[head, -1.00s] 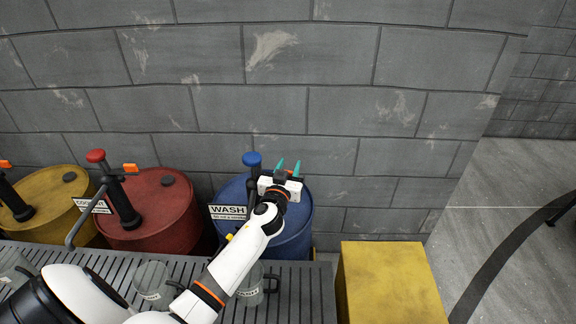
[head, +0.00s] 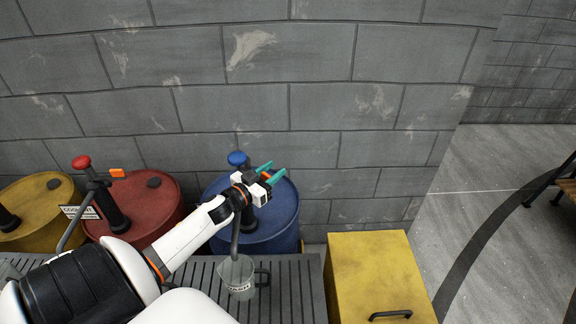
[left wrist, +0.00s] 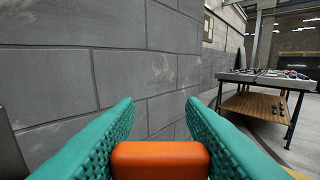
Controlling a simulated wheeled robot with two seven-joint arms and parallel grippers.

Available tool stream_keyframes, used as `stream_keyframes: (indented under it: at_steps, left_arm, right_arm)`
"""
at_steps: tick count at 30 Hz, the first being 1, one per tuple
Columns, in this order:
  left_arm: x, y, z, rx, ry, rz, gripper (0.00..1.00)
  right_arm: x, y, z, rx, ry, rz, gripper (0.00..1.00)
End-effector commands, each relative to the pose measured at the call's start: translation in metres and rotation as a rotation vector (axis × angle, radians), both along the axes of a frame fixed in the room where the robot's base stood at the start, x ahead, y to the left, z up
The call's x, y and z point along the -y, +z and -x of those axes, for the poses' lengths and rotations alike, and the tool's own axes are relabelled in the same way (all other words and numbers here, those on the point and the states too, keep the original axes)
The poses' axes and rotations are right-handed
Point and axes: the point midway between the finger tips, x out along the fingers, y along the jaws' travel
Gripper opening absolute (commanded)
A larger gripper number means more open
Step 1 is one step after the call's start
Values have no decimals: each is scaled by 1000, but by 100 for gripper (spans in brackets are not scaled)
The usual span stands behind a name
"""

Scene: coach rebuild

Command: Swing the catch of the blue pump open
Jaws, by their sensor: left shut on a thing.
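The blue pump (head: 237,158) stands on the blue drum (head: 282,215) against the wall. Its round blue knob shows, but my gripper and wrist hide much of its body. My left gripper (head: 273,173) is beside the pump top, with its teal fingers pointing right. It is shut on the pump's orange catch (head: 266,174). In the left wrist view the orange catch (left wrist: 160,160) lies crosswise between the two teal fingers. My right gripper is not in view.
A grey mug (head: 239,284) stands on the slatted bench (head: 298,290) below the blue pump's spout. A red drum (head: 160,205) and a yellow drum (head: 45,222) stand to the left. A yellow box (head: 375,270) stands to the right.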

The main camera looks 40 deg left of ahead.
Motion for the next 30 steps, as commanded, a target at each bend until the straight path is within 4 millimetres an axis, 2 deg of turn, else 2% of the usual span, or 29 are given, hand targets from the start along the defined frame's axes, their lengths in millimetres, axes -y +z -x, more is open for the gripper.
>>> stream_keyframes:
  at_steps: [10, 11, 15, 24, 30]
  left_arm:
    - [0, -1, 1, 0, -4, 2, 0]
    - [0, -1, 1, 0, -4, 2, 38]
    - [0, -1, 1, 0, -3, 2, 58]
    - [-1, -1, 3, 0, -3, 2, 58]
    - [-1, -4, 25, -3, -3, 1, 58]
  right_arm:
    - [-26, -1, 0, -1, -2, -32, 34]
    - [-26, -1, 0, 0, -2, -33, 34]
    - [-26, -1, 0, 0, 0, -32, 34]
    - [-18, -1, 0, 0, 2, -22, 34]
    - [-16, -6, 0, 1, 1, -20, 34]
